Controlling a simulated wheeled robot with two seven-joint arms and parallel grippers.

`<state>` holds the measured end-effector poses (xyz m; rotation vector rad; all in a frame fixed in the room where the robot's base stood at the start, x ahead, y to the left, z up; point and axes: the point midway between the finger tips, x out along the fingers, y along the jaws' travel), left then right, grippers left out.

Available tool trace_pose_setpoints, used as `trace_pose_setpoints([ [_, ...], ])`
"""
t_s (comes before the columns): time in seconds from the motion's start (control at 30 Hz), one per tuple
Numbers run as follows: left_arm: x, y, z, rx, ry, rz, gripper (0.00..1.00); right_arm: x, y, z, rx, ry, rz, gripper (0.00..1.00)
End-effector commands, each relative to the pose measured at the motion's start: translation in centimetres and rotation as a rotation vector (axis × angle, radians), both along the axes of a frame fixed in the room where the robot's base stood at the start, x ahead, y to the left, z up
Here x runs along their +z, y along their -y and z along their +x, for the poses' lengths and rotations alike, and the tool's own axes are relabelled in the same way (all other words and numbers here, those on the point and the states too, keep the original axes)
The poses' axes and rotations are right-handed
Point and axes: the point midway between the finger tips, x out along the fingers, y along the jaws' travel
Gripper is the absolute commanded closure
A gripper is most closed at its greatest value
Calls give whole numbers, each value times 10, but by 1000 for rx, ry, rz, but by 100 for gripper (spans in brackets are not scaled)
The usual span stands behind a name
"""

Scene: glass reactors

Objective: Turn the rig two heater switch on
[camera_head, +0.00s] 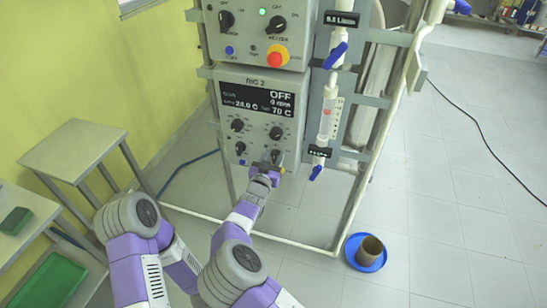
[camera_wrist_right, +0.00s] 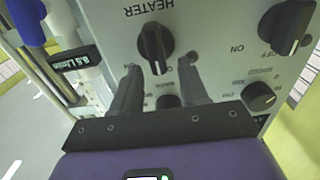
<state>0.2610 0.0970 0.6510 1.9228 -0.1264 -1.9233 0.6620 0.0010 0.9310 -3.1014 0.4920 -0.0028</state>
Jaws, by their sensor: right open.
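The rig two control box (camera_head: 258,125) stands in the middle of the head view, its display (camera_head: 257,100) reading OFF, 24.0 C and 70 C. The heater switch (camera_wrist_right: 156,45) is a black knob beside the upside-down HEATER label in the right wrist view; in the head view the gripper partly covers it. My right gripper (camera_wrist_right: 160,68) is open in front of the panel. Its two fingertips are on either side of the knob's near end, with visible gaps; I cannot tell how deep they reach. My right gripper also shows in the head view (camera_head: 267,169). My left gripper is not in view.
Another switch (camera_wrist_right: 285,25) and a small dial (camera_wrist_right: 260,96) are beside the heater switch. An upper control box (camera_head: 258,35) has a red stop button (camera_head: 277,57). A flow tube (camera_head: 328,115) with blue valves stands right. A blue dish (camera_head: 366,264) lies on the floor.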

Motion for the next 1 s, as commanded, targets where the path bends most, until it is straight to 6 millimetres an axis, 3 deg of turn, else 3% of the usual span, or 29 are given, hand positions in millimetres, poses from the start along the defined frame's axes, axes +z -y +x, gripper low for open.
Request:
trace_pose_setpoints([
  [0.37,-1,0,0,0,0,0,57,0,2,7,1,-2,-2,56],
  [0.63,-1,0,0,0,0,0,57,-1,2,6,1,-3,-1,98],
  [1.0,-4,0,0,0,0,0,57,-5,3,5,0,-7,17,100],
])
